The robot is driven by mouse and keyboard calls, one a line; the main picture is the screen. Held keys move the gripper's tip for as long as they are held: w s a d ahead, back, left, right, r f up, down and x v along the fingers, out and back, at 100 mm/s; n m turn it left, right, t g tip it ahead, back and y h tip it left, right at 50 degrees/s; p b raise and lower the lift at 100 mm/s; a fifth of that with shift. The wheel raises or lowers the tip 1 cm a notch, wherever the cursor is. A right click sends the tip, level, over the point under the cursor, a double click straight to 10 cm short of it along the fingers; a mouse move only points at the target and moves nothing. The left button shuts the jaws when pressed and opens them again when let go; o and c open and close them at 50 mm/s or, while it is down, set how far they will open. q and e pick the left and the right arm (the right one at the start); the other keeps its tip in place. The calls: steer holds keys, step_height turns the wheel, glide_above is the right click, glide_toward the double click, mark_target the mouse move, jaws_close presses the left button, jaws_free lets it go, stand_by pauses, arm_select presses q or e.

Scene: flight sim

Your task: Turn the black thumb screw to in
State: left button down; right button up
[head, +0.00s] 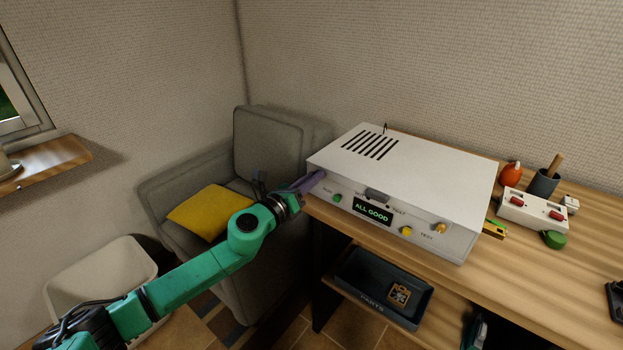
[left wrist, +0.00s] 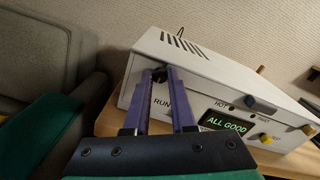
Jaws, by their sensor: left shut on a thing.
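The black thumb screw (left wrist: 158,74) sits at the upper left of the white box's front face in the left wrist view. My left gripper (left wrist: 160,76) has its two purple fingers on either side of it, shut on it. In the head view my left gripper (head: 318,178) is at the box's front left corner and hides the screw. The white box (head: 420,178) has a display (head: 373,211) that reads ALL GOOD in green. My right gripper is not in view.
The box stands on a wooden desk (head: 545,270). Its front carries a green button (head: 337,198), a yellow button (head: 405,230) and a brass-coloured knob (head: 440,228). A dark parts tray (head: 420,315) is on the shelf below. A grey armchair (head: 268,145) stands at the left.

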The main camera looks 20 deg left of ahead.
arm_select(q)
steer(key=shift+f, duration=0.1)
steer(key=c, duration=0.8)
jaws_free()
steer(key=shift+o, duration=0.2)
steer(key=b+v, duration=0.4)
steer(key=v, duration=1)
steer(key=shift+s+b, duration=0.3)
